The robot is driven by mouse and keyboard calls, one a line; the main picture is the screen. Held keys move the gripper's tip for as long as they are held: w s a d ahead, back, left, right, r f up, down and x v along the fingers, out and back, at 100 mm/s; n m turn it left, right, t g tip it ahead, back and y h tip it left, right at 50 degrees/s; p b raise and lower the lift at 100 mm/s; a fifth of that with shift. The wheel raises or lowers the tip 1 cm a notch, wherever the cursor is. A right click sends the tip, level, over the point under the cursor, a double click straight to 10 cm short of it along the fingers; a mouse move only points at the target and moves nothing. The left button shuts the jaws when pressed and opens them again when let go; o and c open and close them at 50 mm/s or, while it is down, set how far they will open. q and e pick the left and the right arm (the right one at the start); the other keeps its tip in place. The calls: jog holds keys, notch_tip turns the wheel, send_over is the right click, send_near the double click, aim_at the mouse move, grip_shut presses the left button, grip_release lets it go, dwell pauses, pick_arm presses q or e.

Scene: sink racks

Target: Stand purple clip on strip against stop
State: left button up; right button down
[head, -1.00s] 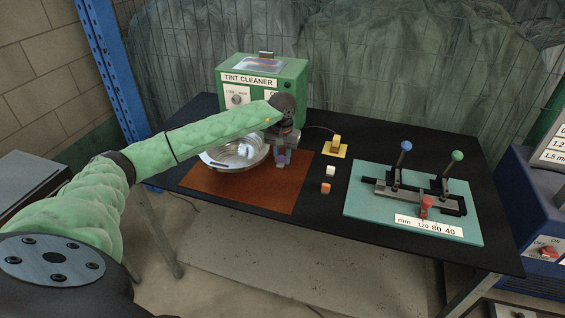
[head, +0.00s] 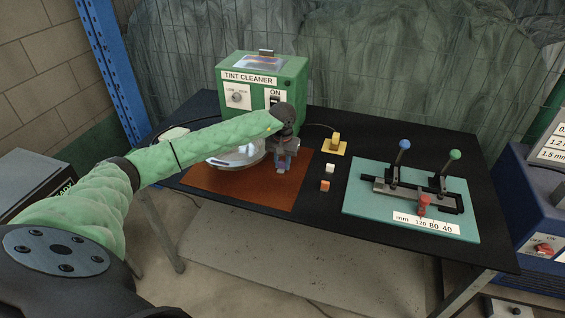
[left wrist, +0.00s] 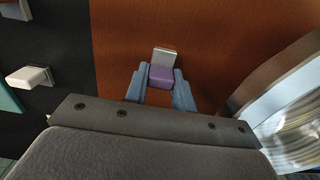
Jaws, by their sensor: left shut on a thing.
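My left gripper (head: 284,166) is over the right part of the brown mat (head: 235,196), just right of the metal bowl (head: 238,156). In the left wrist view, its two blue-grey fingers (left wrist: 159,92) are shut on the purple clip (left wrist: 161,76), which has a pale grey plate at its far end. In the head view the clip is small and mostly hidden between the fingers. A teal board (head: 372,205) at the right carries a dark metal bar fixture (head: 420,194) with a red piece (head: 424,204) and a mm scale label. Which part is the stop is unclear. My right gripper is not in view.
A white block (head: 330,168) and an orange block (head: 325,185) stand between mat and board. A yellow block (head: 335,140) sits on a yellow pad behind. Blue- and green-knobbed levers (head: 403,146) rise from the fixture. A green tint cleaner (head: 262,85) stands at the back.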

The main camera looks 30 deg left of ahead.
pick_arm(q)
jog(key=shift+f, duration=0.1)
jog(key=o, duration=1)
